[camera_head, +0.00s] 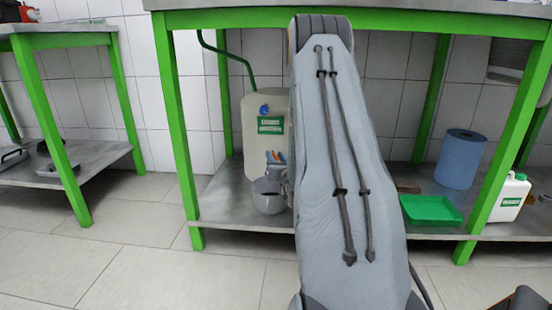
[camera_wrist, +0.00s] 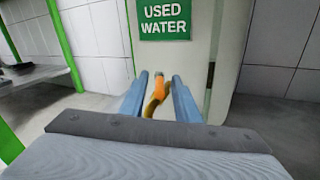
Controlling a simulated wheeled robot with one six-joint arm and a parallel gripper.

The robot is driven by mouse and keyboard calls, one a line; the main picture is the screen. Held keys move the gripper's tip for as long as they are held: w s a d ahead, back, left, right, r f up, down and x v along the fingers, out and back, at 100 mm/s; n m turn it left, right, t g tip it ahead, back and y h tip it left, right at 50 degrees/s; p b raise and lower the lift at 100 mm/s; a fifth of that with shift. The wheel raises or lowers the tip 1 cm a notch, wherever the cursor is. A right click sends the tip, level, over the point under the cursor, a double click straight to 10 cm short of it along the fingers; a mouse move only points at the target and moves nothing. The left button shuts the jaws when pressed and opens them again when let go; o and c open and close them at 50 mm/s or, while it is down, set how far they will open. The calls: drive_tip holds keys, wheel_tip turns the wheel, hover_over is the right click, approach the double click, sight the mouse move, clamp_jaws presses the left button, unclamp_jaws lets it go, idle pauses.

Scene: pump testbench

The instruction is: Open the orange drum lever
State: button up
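The drum (camera_wrist: 220,60) is a pale container with a green USED WATER label (camera_wrist: 165,18). It also stands on the lower shelf in the head view (camera_head: 253,145). The orange lever (camera_wrist: 158,84) is on the drum's front, above a brass-coloured tap (camera_wrist: 151,106). In the wrist view, my gripper (camera_wrist: 160,88) has its two blue fingers on either side of the lever. Gaps show between the lever and both fingers, so it is open. The head view shows my gripper (camera_head: 277,158) small, in front of the drum. How deep the lever lies between the fingers is hard to tell.
The drum is under a green-framed bench; its left front leg (camera_head: 178,125) stands left of my arm. A blue roll (camera_head: 461,158), a green tray (camera_head: 431,210) and a white jug (camera_head: 510,196) are on the shelf (camera_head: 240,216) to the right. A green hose (camera_head: 228,53) runs behind the drum.

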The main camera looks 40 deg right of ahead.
drive_tip(key=shift+s, duration=0.1)
drive_tip(key=p+v, duration=0.4)
drive_tip(key=v, duration=0.3)
drive_tip(key=shift+s, duration=0.3)
drive_tip(key=shift+a, duration=0.1)
